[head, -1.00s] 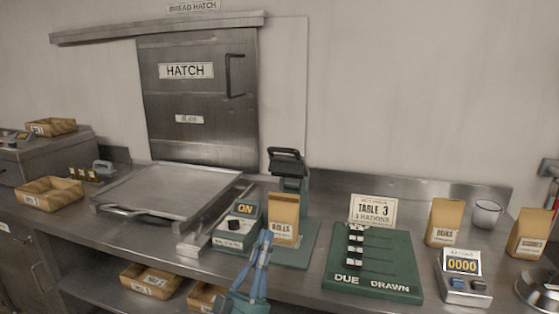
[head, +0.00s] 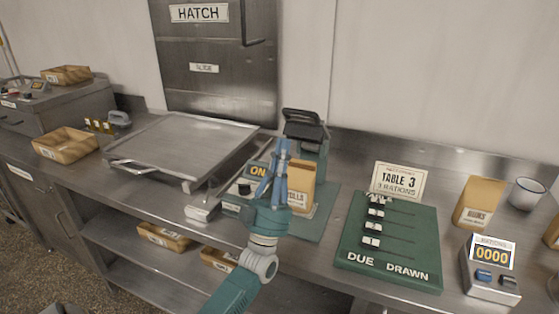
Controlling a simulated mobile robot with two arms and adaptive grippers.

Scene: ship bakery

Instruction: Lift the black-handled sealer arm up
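The sealer (head: 309,150) is a dark green machine at the back of the counter. Its black handle (head: 303,115) is a loop at the top of the sealer arm. My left gripper (head: 283,143) points up in front of the sealer, below and slightly left of the handle. Its blue fingers come together at the tips, with nothing seen between them. I see no clear contact with the handle. The gripper hides part of the ON control box (head: 230,207) and the left edge of the brown ROLLS bag (head: 301,180). My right gripper is not in view.
A green DUE/DRAWN board (head: 345,245) with a TABLE 3 card (head: 399,181) lies right of the sealer. A counter box (head: 490,285), a paper bag (head: 479,202) and a cup (head: 527,193) stand further right. A metal tray (head: 185,140) lies left.

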